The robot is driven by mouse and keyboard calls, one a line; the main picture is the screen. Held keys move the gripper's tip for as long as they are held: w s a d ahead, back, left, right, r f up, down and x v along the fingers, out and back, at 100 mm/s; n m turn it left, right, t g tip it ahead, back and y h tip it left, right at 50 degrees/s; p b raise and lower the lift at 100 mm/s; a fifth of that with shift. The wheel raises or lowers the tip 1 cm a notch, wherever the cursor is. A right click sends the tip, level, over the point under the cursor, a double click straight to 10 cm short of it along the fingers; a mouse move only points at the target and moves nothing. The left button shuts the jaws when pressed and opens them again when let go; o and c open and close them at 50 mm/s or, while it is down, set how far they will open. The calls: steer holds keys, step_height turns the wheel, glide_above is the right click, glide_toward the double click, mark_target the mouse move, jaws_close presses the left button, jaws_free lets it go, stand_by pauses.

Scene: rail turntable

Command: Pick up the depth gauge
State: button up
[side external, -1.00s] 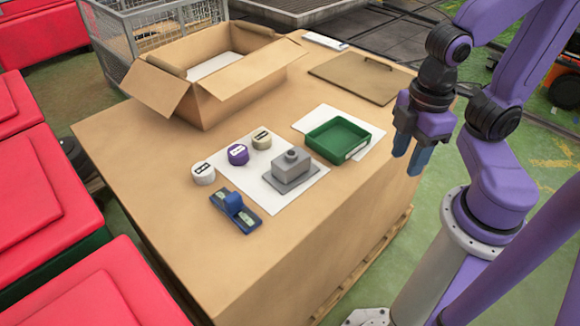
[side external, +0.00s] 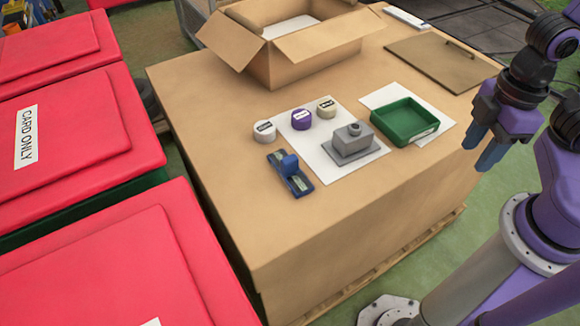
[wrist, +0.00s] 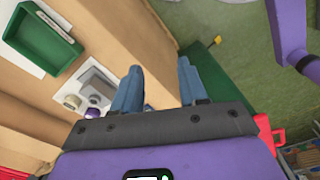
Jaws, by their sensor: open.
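The likely depth gauge (side external: 290,174) is a small dark blue tool with a raised blue block and pale windows on its flat base. It lies on the cardboard tabletop beside the white sheet's left edge in the side view. My gripper (side external: 488,158) hangs past the table's right edge, well apart from the tool, fingers pointing down. In the wrist view my gripper (wrist: 160,78) has its two blue fingers apart, with nothing between them.
A grey stepped block (side external: 352,143) sits on the white sheet (side external: 338,170). Three labelled round pieces, white (side external: 264,132), purple (side external: 301,119) and cream (side external: 326,107), stand nearby. A green tray (side external: 405,121) is between block and gripper. An open carton (side external: 285,62) stands behind. The front tabletop is clear.

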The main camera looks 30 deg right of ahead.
steer(key=shift+o, duration=1.2)
steer(key=r+m, duration=0.2)
steer(key=m, duration=2.9)
glide_above(289, 159)
step_height(289, 159, down, 17)
steer(key=shift+f, duration=0.2)
jaws_close()
